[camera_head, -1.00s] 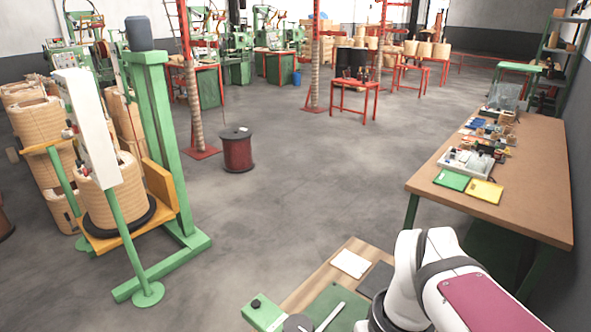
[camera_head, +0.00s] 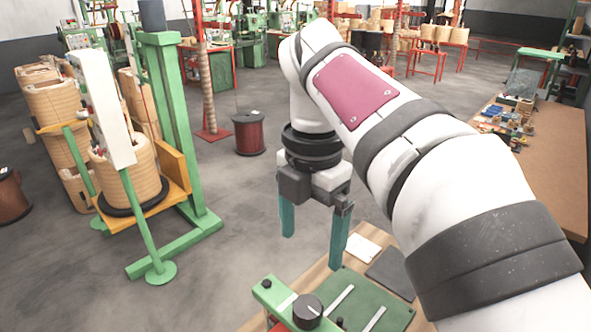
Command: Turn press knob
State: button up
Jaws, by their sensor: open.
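A round black knob (camera_head: 308,310) with a pale pointer line sits on a green bar-shaped part (camera_head: 268,291) at the bottom of the view. This is the clearest knob in sight; I cannot tell for certain that it is the press knob. My gripper (camera_head: 313,247) hangs fingers-down above and behind it, its two teal fingers spread wide with nothing between them. It is apart from the knob. A tall green press-like stand (camera_head: 166,110) with a white control box (camera_head: 102,108) holds a tan coil (camera_head: 127,178) at the left; small controls on the box are too small to make out.
The bench below has a green mat (camera_head: 372,312) with pale strips, a white sheet (camera_head: 362,248) and a dark pad (camera_head: 392,272). A brown table (camera_head: 545,150) with small parts stands right. A dark red spool (camera_head: 249,133) stands on open grey floor.

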aim_at(307, 307)
notch_tip(307, 307, down, 16)
jog(key=shift+r, duration=0.2)
jog(key=c, duration=1.4)
jog(key=shift+m, duration=0.4)
